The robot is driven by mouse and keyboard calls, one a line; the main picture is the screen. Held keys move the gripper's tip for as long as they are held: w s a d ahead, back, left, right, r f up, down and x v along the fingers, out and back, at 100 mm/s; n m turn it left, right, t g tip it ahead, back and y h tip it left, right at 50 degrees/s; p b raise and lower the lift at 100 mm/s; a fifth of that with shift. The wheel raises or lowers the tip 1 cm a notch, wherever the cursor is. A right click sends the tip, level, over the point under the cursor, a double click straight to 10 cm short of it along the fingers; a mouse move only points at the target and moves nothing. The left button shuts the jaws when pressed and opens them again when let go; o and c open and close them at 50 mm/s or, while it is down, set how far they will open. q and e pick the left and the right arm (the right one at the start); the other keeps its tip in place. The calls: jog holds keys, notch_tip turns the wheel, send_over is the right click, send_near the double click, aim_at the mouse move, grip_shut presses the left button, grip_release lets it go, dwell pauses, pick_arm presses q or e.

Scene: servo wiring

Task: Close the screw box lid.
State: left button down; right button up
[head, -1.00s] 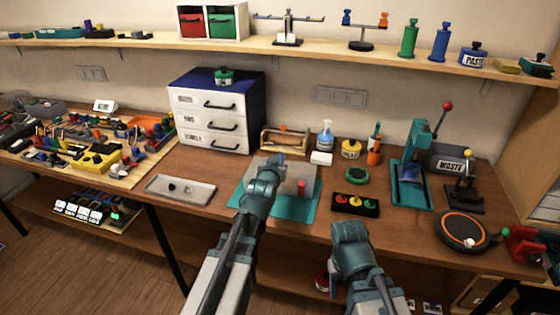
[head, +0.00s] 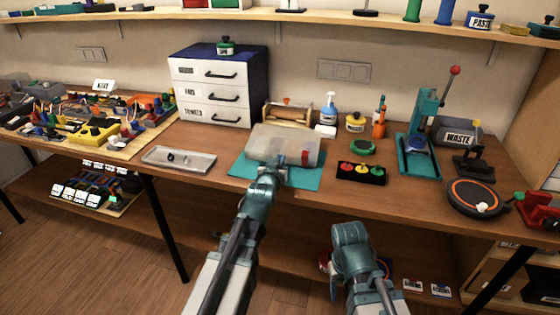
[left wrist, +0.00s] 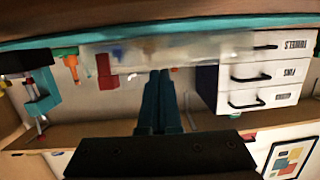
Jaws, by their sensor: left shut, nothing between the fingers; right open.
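The screw box (head: 287,145) is a long translucent box on the teal mat (head: 305,179), with a red piece (head: 305,158) at its front right. Its top looks covered by a pale clear lid, but I cannot tell whether the lid is fully seated. My left gripper (head: 270,168) is at the box's front side, its tips partly hidden by my arm. In the left wrist view, which is upside down, its fingers (left wrist: 160,98) are together and empty, close to the box (left wrist: 150,52); contact is unclear. My right arm is low in front of the table; its gripper fingers are hidden.
Behind the box is a wooden holder (head: 289,114). A metal tray (head: 179,159) lies to its left. A black block with coloured buttons (head: 361,172) and a green round dish (head: 361,147) are to its right. White drawers (head: 212,90) stand at the back left.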

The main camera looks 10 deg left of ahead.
pick_arm(q)
jog(key=shift+w+f, duration=0.1)
jog(key=shift+f, duration=0.5)
pick_arm(e)
jog(key=shift+f, duration=0.3)
pick_arm(q)
jog(key=shift+d+r, duration=0.1)
jog(key=shift+r, duration=0.05)
pick_arm(e)
jog(key=shift+r, duration=0.15)
